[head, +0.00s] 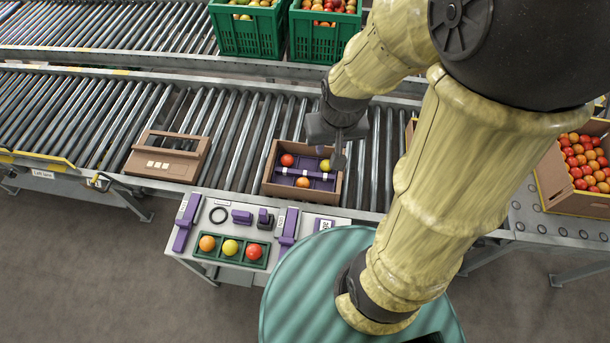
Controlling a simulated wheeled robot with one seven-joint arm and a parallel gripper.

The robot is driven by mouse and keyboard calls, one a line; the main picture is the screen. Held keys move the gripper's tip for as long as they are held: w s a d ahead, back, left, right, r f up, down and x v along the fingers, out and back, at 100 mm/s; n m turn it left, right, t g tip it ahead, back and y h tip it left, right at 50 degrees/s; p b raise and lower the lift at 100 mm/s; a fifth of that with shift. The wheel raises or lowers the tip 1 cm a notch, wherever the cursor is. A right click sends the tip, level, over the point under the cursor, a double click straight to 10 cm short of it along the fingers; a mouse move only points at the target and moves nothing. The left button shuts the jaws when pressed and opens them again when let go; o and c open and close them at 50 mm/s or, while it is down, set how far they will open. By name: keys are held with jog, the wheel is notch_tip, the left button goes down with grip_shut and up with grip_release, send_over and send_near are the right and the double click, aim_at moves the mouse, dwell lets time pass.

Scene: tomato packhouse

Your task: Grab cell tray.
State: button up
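A purple tray with divided cells (320,175) sits inside an open cardboard box (267,170) on the roller conveyor. It holds a few round tomatoes, red, yellow and orange. My gripper (339,158) points down at the right side of this box, over or close to its right wall. Its fingers are small and dark, and I cannot tell whether they are open, touching anything or holding anything. A small green tray (214,258) with an orange, a yellow and a red tomato in a row lies on the small table (185,262).
Purple tools, a black ring (219,214) and small blocks lie on the table. A brown box (168,155) stands left on the conveyor. Green crates (247,35) stand behind; a box of tomatoes (553,180) is at right. Rollers between the two cardboard boxes are clear.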

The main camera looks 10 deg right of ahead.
jog(key=w+f+m+g+b, duration=0.2)
jog(key=w+f+m+b, duration=0.1)
jog(key=w+f+m, duration=0.4)
jog(key=m+g+h+b, duration=0.2)
jog(key=m+b, duration=0.5)
jog(key=m, duration=0.3)
send_over(304, 173)
jog(key=a, duration=0.2)
jog(key=w+a+f+x, duration=0.1)
jog(key=w+a+x, duration=0.15)
jog(key=x, duration=1.35)
jog(key=w+a+f+m+h+b, duration=0.2)
jog(key=a+f+m, duration=0.3)
jog(key=f, duration=0.3)
jog(key=shift+w+a, duration=0.3)
jog(key=shift+w, duration=0.25)
jog(key=x, duration=1.2)
jog(key=shift+s+d, duration=0.1)
jog(key=shift+d, duration=0.2)
jog(key=shift+s+d+p+x, duration=0.15)
jog(key=shift+p+x, duration=0.15)
jog(key=shift+x, duration=1.05)
jog(key=shift+s+d+p+x, duration=0.15)
jog(key=shift+p+x, duration=0.1)
jog(key=shift+x, duration=1.05)
jog(key=shift+r, duration=0.2)
